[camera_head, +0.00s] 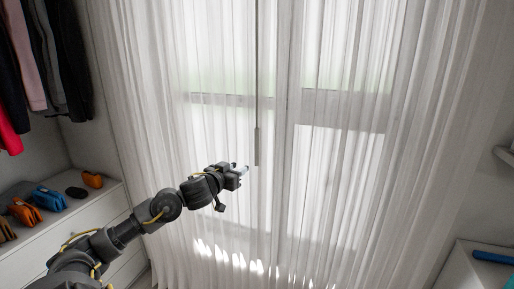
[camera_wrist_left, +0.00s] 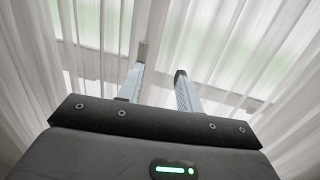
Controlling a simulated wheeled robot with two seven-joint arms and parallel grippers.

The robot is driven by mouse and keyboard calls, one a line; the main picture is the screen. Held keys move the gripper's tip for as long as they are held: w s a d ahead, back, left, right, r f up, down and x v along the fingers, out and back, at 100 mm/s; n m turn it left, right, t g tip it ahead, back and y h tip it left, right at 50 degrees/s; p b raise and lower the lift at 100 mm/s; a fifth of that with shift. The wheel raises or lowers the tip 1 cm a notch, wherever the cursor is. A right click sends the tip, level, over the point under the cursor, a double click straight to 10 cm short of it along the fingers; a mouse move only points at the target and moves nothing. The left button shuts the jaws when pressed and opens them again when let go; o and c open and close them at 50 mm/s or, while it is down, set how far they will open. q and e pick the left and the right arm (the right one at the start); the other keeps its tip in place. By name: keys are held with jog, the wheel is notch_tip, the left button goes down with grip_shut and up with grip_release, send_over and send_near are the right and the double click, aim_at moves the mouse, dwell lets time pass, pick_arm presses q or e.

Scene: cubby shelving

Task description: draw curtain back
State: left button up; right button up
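Sheer white curtains (camera_head: 225,120) hang in folds across a bright window, and they also fill the wrist view (camera_wrist_left: 240,40). A thin grey pull wand (camera_head: 257,100) hangs in front of them near the middle, with a thicker lower end. My left gripper (camera_head: 244,170) is just left of and near the wand's lower end. In the left wrist view the two fingers (camera_wrist_left: 159,72) are apart with nothing seen between them. The wand's end (camera_wrist_left: 143,50) shows there close to the left fingertip; I cannot tell whether they touch. My right gripper is not in view.
At left, a white shelf unit (camera_head: 100,215) bears orange, blue and dark small items (camera_head: 50,199). Dark and pink clothes (camera_head: 45,60) hang above it. At right stands a white unit with a blue item (camera_head: 493,257). The space before the curtain's right half is clear.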

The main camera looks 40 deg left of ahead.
pick_arm(q)
jog(key=t, duration=0.1)
send_near(256, 144)
jog(key=shift+h, duration=0.3)
jog(key=w, duration=0.3)
jog(key=w+a+p, duration=0.1)
jog(key=w, duration=0.3)
jog(key=w+a+p, duration=0.1)
jog(key=w, duration=0.2)
jog(key=shift+w+f, duration=0.2)
jog(key=shift+w, duration=0.2)
grip_shut()
